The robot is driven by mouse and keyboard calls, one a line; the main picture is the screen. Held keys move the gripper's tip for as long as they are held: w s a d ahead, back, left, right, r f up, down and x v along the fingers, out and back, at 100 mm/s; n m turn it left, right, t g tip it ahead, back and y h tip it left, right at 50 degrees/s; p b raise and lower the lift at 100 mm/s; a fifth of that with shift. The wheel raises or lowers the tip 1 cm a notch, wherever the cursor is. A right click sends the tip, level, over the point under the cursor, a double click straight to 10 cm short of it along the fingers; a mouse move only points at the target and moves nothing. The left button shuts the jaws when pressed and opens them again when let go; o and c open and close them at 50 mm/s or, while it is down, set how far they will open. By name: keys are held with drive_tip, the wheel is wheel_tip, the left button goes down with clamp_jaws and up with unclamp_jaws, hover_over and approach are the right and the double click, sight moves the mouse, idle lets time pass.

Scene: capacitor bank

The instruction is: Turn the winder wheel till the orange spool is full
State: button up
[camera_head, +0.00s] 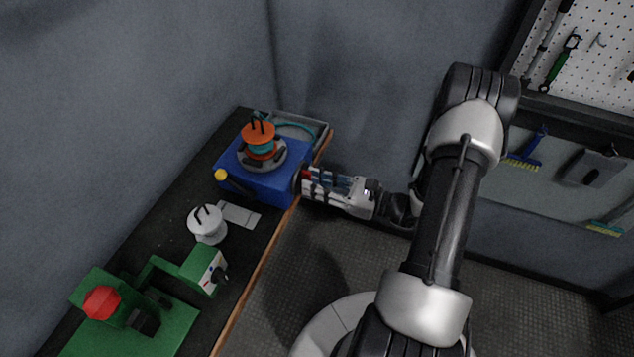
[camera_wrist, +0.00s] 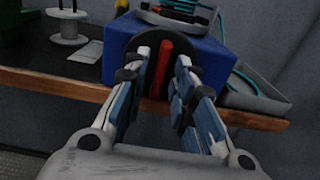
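The blue winder box (camera_head: 262,185) stands at the far end of the bench. The orange spool (camera_head: 258,131) sits upright on its top, with teal wire around its middle; how full it is I cannot tell. In the wrist view, the dark winder wheel (camera_wrist: 191,58) is on the box's front face, with a red bar (camera_wrist: 161,66) across it. My gripper (camera_head: 311,183) is at this front face. In the wrist view, its fingers (camera_wrist: 161,62) are apart on either side of the red bar, with gaps visible; the fingertips are close to the wheel.
A grey tray (camera_head: 318,128) with teal wire lies beside the box. A yellow-tipped lever (camera_head: 221,175) sticks out at its left. A white spool (camera_head: 207,223) and a green machine with a red knob (camera_head: 102,302) stand nearer on the bench. Open floor lies right of the bench.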

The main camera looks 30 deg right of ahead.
clamp_jaws()
drive_tip(key=shift+m, duration=0.3)
drive_tip(key=shift+m+p, duration=4.1)
drive_tip(key=shift+m, duration=4.5)
drive_tip(key=shift+o, duration=1.2)
unclamp_jaws()
